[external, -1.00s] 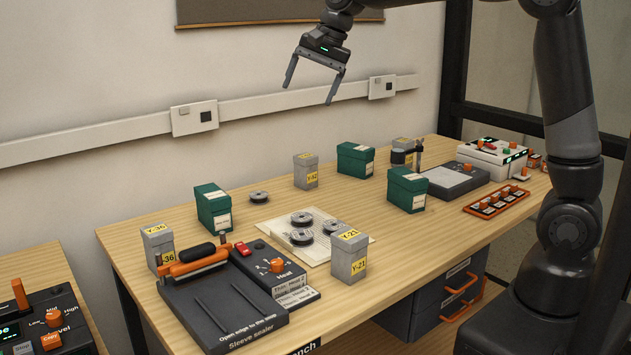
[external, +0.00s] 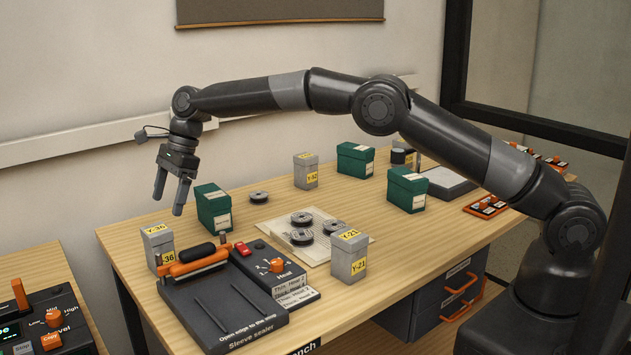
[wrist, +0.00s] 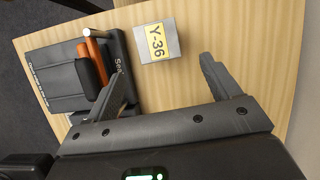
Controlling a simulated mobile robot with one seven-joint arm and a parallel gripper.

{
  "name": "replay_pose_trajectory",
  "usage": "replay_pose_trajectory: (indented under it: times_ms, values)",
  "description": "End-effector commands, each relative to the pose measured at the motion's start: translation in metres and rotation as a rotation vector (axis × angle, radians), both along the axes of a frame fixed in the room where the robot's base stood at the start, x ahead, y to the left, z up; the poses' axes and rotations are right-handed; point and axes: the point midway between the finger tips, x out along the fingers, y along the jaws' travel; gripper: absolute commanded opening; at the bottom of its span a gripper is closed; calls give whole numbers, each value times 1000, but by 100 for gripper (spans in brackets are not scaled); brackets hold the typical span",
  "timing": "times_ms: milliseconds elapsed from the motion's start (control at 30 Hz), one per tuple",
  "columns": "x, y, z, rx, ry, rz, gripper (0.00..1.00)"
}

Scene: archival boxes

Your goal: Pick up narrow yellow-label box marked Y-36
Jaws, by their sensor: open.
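The narrow grey box marked Y-36 (external: 157,243) stands upright at the left end of the bench, behind the sleeve sealer's orange handle. Its yellow label shows on the top and front; the handle hides part of its front. In the wrist view the Y-36 box (wrist: 158,42) lies ahead of my fingers, between their lines, with nothing touching it. My gripper (external: 168,206) is open and empty, pointing down above the bench, up and slightly right of the box. Its two fingers (wrist: 165,80) show spread apart in the wrist view.
The sleeve sealer (external: 215,300) stands right beside the box, its orange bar (wrist: 95,65) close by. A green box (external: 212,208) stands to the right. Grey boxes Y-21 (external: 349,257) and Y-52 (external: 306,171) stand farther off. Bare wood (wrist: 225,35) lies on the box's other side.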

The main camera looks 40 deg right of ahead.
Motion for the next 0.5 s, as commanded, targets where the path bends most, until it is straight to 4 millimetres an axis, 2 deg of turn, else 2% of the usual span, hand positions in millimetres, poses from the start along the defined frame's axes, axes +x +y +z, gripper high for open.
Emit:
replay_pose_trajectory:
  times_ms: [100,267,500]
  values:
    - [-2,11,-12,2,19,-20,82]
    - [-3,17,-24,2,26,-26,82]
    - [-4,30,-58,2,26,-25,82]
